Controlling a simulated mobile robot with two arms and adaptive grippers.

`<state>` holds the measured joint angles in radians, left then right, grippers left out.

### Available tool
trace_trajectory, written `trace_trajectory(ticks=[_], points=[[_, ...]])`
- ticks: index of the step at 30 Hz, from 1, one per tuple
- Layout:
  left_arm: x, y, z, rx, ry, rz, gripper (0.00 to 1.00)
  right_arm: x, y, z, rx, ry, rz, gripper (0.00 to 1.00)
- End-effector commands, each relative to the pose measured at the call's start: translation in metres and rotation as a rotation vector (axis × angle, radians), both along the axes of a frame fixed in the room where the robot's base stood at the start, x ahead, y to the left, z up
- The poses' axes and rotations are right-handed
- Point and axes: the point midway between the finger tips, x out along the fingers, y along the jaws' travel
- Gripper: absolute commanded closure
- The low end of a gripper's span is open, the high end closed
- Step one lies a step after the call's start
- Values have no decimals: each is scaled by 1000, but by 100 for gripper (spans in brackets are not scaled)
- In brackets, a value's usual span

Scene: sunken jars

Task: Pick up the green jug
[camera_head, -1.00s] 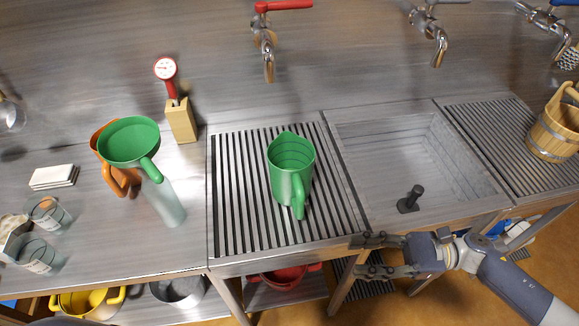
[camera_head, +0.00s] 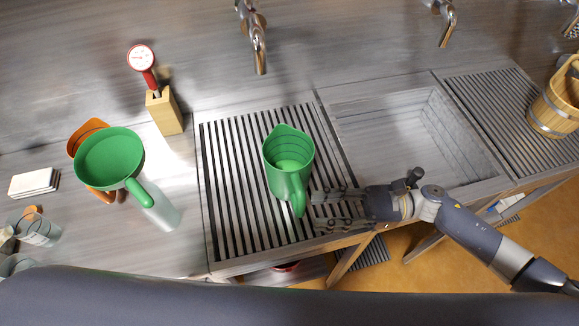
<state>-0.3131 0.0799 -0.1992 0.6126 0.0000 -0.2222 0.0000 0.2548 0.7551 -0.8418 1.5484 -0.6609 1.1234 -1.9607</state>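The green jug (camera_head: 288,160) stands upright on the slatted drainboard left of the sink. Its spout points away from me and its handle (camera_head: 298,196) points toward me. My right gripper (camera_head: 316,208) is open and empty just right of the handle, its two fingers pointing left toward it. I cannot tell whether a fingertip touches the handle. My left gripper is not in view.
A green funnel (camera_head: 108,157) sits on a clear bottle, with an orange jug (camera_head: 83,137) behind it. A wooden block (camera_head: 165,112) holds a red thermometer (camera_head: 142,60). The sunken sink (camera_head: 400,140) lies right, and a wooden bucket (camera_head: 553,105) stands beyond it. Taps overhang the back.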

Motion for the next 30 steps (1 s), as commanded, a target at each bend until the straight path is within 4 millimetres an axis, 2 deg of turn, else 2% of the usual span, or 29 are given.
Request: trace_trajectory(ticks=[5, 12, 15, 22, 27, 30], points=[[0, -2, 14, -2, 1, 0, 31, 1, 16, 4, 2, 1, 1, 60], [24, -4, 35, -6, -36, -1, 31, 0, 47, 3, 3, 2, 1, 60], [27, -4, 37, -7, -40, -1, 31, 0, 53, 0, 0, 0, -1, 60], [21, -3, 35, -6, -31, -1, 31, 0, 54, -1, 0, 0, 0, 60], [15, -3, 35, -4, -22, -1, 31, 0, 54, -1, 0, 0, 0, 99], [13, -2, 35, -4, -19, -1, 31, 0, 53, -1, 0, 0, 0, 100]])
